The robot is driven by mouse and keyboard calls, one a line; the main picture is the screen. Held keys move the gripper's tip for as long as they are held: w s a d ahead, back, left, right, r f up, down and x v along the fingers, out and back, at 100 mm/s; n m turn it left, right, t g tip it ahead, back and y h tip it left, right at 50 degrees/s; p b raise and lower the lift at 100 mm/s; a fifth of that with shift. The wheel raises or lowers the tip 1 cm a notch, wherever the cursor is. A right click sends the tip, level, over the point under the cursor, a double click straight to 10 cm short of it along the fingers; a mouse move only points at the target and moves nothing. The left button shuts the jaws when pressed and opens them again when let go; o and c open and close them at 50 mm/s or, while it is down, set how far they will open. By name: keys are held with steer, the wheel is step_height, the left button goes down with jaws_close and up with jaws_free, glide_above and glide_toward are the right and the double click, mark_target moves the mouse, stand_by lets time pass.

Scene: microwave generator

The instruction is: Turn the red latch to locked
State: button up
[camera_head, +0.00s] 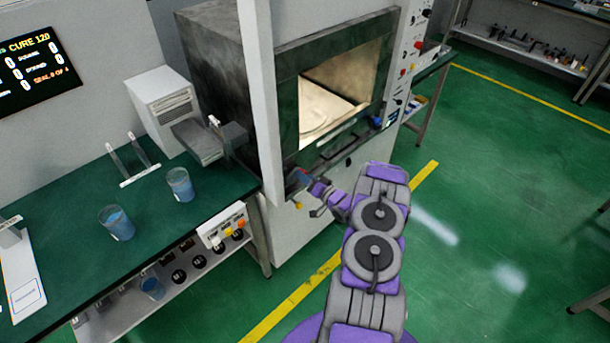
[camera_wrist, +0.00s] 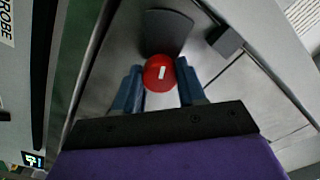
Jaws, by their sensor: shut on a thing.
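The red latch (camera_wrist: 158,69) is a round red knob with a short white mark, in the upper middle of the wrist view. The mark is nearly upright there, tilted slightly. My gripper (camera_wrist: 159,75) has its two blue fingers on either side of the knob, shut on it. A dark grey curved plate (camera_wrist: 165,32) lies just beyond the knob. In the head view my gripper (camera_head: 302,179) is at the lower front of the microwave generator (camera_head: 285,100), and the latch is too small and covered to make out there.
The generator's lit chamber (camera_head: 340,88) is visible above my gripper. A green bench (camera_head: 85,225) on the left holds two beakers of blue liquid (camera_head: 117,222) (camera_head: 180,184) and a white rack (camera_head: 139,174). A control panel (camera_head: 408,65) stands right of the chamber. Green floor (camera_head: 490,190) is free on the right.

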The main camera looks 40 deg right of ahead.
steer(key=m, duration=1)
steer(key=shift+d+m+p, duration=0.25)
steer(key=shift+m+p, duration=0.05)
steer(key=shift+m, duration=0.3)
steer(key=o, duration=0.7)
steer(key=shift+c, duration=0.2)
steer(key=o, duration=0.4)
steer(key=shift+d+f, duration=0.2)
steer(key=shift+d, duration=0.05)
steer(key=s, duration=0.5)
steer(key=s+p, duration=0.1)
steer(key=s, duration=0.5)
steer(key=s+d, duration=0.1)
steer(key=s, duration=0.5)
steer(key=shift+s+p, duration=0.15)
steer(key=shift+p, duration=0.25)
